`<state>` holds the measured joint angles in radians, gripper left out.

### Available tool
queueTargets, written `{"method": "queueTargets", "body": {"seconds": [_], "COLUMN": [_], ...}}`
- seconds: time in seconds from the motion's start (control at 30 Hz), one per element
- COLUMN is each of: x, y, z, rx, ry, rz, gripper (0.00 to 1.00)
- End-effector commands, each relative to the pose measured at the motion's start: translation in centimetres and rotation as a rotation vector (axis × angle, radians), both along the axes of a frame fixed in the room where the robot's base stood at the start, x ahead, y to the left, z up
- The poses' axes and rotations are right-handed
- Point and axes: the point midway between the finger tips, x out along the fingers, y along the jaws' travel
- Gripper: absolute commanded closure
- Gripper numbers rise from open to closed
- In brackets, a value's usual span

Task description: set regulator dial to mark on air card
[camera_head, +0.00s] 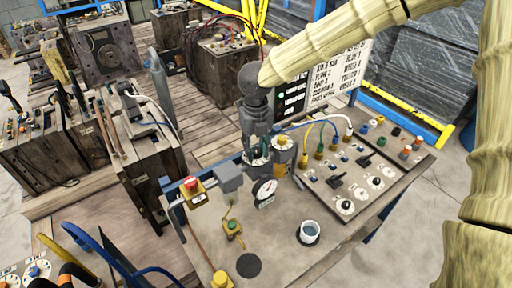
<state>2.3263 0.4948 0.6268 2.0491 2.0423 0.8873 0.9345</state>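My gripper (257,148) points down at the back of the grey bench, its fingers around or just above a small part at the regulator. A round white gauge (265,190) with a dark needle faces forward just below it. My fingers hide most of the regulator dial, and I cannot tell whether they touch it. A white card (338,76) with rows of dark lettering stands behind the bench, partly covered by my arm. A dark panel (291,95) with lettering and a green spot is beside it. The lettering is too small to read surely.
A yellow-topped cylinder (283,146) stands close right of my gripper. A control panel (350,175) with knobs, levers and coloured hoses fills the bench's right. Wooden machines crowd the left.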

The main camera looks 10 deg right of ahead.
Motion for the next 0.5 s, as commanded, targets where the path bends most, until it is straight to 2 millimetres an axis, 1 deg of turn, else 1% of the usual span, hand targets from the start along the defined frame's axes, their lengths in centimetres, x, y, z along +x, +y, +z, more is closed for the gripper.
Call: {"method": "queueTargets", "body": {"seconds": [0.03,0.1,0.37,0.5], "x": [0.02,0.02,0.00,0.04], "y": [0.00,0.00,-0.01,-0.01], "z": [0.02,0.02,0.01,0.51], "rx": [0.000,0.000,0.000,0.001], "ry": [-0.001,0.000,0.000,-0.001], "rz": [0.000,0.000,0.000,0.000], "gripper": [0.57,0.47,0.47,0.47]}}
